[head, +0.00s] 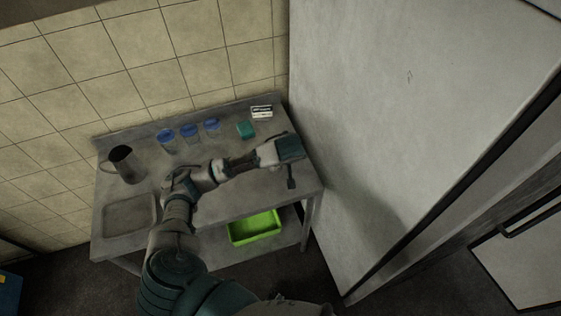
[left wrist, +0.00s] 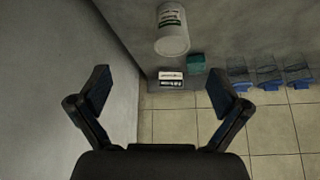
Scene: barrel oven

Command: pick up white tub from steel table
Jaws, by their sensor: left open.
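The white tub (left wrist: 172,32) with a green and dark label shows in the left wrist view at the top, standing on the steel table (left wrist: 225,25). The steel table (head: 180,200) is also in the head view, against the tiled wall. In the head view I cannot make out the tub; my left arm and gripper cover that part of the table. My left gripper (left wrist: 160,88) is open and empty, its two fingers spread apart, with the tub beyond them and clear of both. In the head view the gripper (head: 289,160) is over the table's right end. My right gripper is not in view.
Several blue-lidded jars (head: 189,132), a teal block (head: 245,129) and a black-and-white box (head: 262,112) stand along the back. A metal pitcher (head: 126,164) is at left. A green bin (head: 254,228) is on the lower shelf. A large pale panel (head: 400,110) rises close at right.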

